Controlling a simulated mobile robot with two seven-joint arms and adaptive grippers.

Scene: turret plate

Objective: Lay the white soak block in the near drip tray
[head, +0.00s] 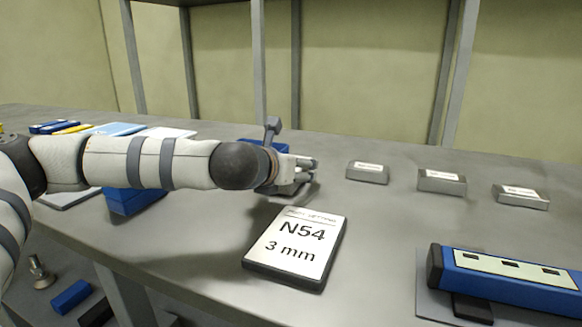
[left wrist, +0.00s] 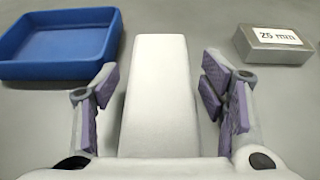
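The white soak block (left wrist: 160,90) lies lengthwise between the fingers of my left gripper (left wrist: 160,105) in the left wrist view. The fingers stand apart, one on each side, with a narrow gap on the left; whether the right pads touch it is unclear. In the head view my left gripper (head: 300,176) is low over the table, and I cannot make out the block there. A blue tray-like box (head: 132,200) is partly hidden under my left arm. Another blue tray (head: 268,145) shows behind the gripper. One blue tray (left wrist: 60,45) is empty in the left wrist view. My right gripper is out of view.
A dark plate labelled N54 3 mm (head: 295,248) lies in front of the gripper. Several labelled metal blocks (head: 367,172) stand to the right, one marked 25 mm (left wrist: 272,45). A blue fixture (head: 500,280) is at the near right. Grey rack posts (head: 260,60) rise behind.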

